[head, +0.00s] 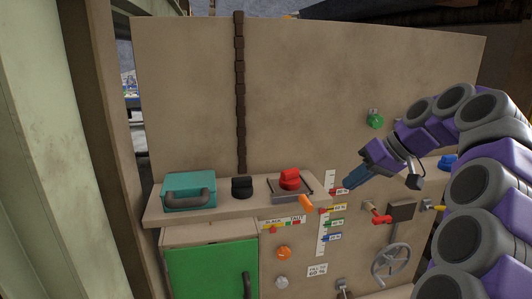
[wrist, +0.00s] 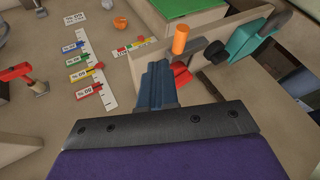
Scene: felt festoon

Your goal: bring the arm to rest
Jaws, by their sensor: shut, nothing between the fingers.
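My gripper (head: 349,187) is at the end of my purple and grey arm, which reaches in from the right in the head view. Its blue fingers are together and hold nothing. They point down and to the left, in front of the panel (head: 300,80), near the scale with coloured markers (head: 325,220). In the wrist view the gripper (wrist: 157,68) shows shut in the middle, with the orange handle (wrist: 181,40) close beyond its tips. I cannot tell whether the fingers touch anything.
A shelf holds a teal case (head: 188,191), a black knob (head: 242,187) and a red knob (head: 290,179). Below are a green door (head: 212,270), an orange button (head: 284,253), a red-handled lever (head: 381,219) and a handwheel (head: 391,262). A green button (head: 375,121) is higher up.

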